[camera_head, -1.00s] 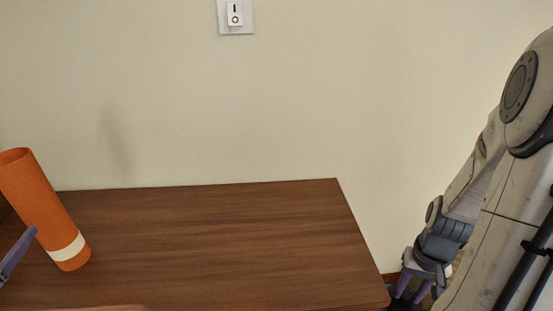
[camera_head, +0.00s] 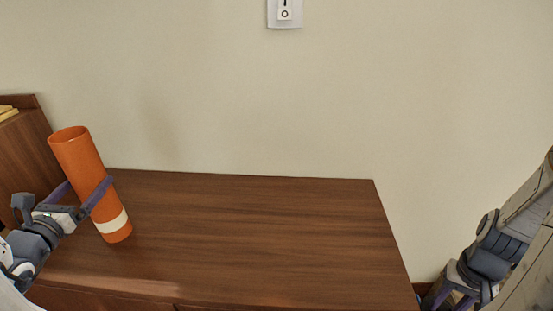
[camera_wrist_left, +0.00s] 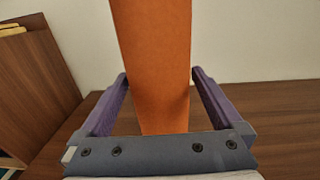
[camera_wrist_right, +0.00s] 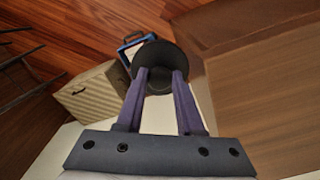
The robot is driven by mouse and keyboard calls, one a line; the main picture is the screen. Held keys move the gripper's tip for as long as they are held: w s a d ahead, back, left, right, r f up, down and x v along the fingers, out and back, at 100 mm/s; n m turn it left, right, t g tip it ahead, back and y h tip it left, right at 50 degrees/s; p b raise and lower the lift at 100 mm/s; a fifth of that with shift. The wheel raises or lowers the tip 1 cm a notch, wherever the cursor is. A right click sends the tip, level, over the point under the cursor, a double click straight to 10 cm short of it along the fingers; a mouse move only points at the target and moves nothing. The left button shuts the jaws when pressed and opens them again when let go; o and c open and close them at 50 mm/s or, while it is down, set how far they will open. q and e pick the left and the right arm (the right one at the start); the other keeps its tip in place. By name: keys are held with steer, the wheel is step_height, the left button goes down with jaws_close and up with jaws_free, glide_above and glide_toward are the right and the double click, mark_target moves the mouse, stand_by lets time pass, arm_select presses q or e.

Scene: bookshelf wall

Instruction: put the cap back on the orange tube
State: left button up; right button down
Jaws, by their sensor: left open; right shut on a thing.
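The orange tube (camera_head: 78,160) stands open end up on the brown wooden cabinet top (camera_head: 250,225), with a pale band near its foot. My left gripper (camera_head: 88,184) is open, with one finger on each side of the tube. The tube also shows between these fingers in the left wrist view (camera_wrist_left: 155,70). My right gripper (camera_wrist_right: 160,75) is shut on a round black thing, which looks like the cap (camera_wrist_right: 160,52). In the head view the right gripper (camera_head: 452,298) is low at the right, beyond the cabinet's right edge, and the cap is mostly hidden there.
A wooden shelf unit (camera_head: 28,150) stands left of the tube. The cabinet top right of the tube is clear. A wall switch (camera_head: 285,12) is above. The right wrist view shows a ribbed beige box (camera_wrist_right: 92,92) and a blue-edged thing (camera_wrist_right: 130,45) on the wooden floor.

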arm_select(q)
steer(key=shift+w, duration=0.1)
arm_select(e)
steer(key=shift+r+p, duration=0.45)
arm_select(q)
steer(key=w, duration=0.5)
jaws_close()
steer(key=shift+r, duration=0.1)
